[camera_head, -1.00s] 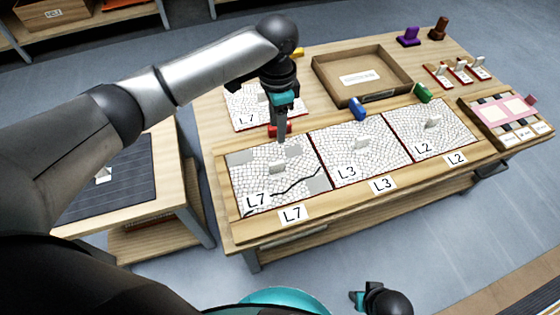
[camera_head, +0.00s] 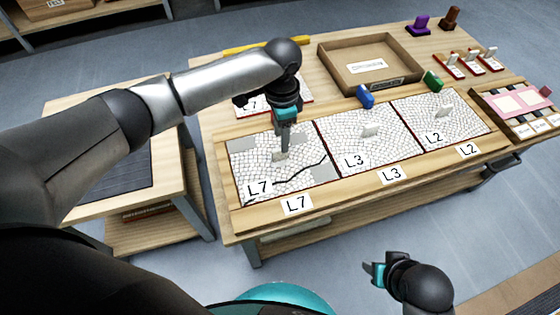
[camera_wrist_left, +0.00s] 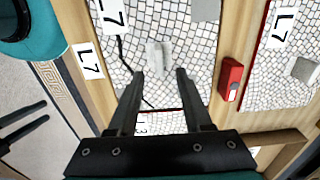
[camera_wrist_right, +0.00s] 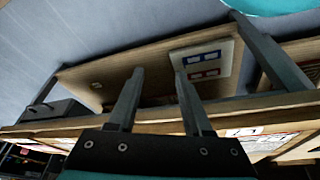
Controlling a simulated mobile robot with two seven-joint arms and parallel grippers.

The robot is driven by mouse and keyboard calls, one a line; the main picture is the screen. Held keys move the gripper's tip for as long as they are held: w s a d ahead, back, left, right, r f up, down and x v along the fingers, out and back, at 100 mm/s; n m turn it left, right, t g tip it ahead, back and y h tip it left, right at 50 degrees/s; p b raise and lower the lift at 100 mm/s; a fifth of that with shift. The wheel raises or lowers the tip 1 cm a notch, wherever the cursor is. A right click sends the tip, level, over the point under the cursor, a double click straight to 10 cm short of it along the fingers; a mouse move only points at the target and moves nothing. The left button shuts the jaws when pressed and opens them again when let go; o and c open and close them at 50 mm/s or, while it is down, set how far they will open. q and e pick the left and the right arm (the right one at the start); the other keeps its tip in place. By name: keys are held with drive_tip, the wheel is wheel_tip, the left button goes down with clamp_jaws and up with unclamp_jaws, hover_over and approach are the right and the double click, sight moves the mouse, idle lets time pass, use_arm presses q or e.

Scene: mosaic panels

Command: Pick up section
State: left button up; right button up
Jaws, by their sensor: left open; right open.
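A mosaic section marked L7 (camera_head: 256,170) lies at the left of the long table frame. It has grey patches, a dark wavy line and a pale upright handle (camera_head: 279,157); the handle also shows in the left wrist view (camera_wrist_left: 156,58). My left gripper (camera_head: 284,150) is open, pointing down just over this handle. In the left wrist view the handle appears ahead of the parted fingers (camera_wrist_left: 160,82), with nothing gripped. Sections L3 (camera_head: 350,150) and L2 (camera_head: 425,125) lie to its right. My right gripper (camera_head: 374,272) is open and empty, away from the tabletop.
Another L7 section (camera_wrist_left: 285,75) lies behind the frame, mostly hidden by my arm in the head view. A red block (camera_wrist_left: 231,78), a blue block (camera_head: 365,97) and a green block (camera_head: 433,81) stand along the frame's back edge. A shallow tray (camera_head: 345,83) lies behind.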

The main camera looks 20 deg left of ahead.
sight(280, 155)
use_arm(q)
drive_tip(key=shift+f+b, duration=0.6)
drive_tip(key=shift+f, duration=0.3)
drive_tip(key=shift+s+a+f+b, duration=0.1)
drive_tip(key=shift+a+f+b, duration=0.05)
drive_tip(key=shift+f+b, duration=0.6)
drive_tip(key=shift+f, duration=0.4)
drive_tip(key=shift+f+b, duration=0.5)
drive_tip(key=shift+f, duration=0.3)
use_arm(e)
wheel_tip(280, 155, up, 6)
drive_tip(key=w+a+t+y, duration=0.1)
drive_tip(key=w+a+t, duration=0.1)
drive_tip(key=t, duration=0.1)
drive_tip(key=shift+w, duration=0.2)
drive_tip(key=shift+a+f, duration=0.1)
use_arm(q)
clamp_jaws()
drive_tip(key=shift+r, duration=0.1)
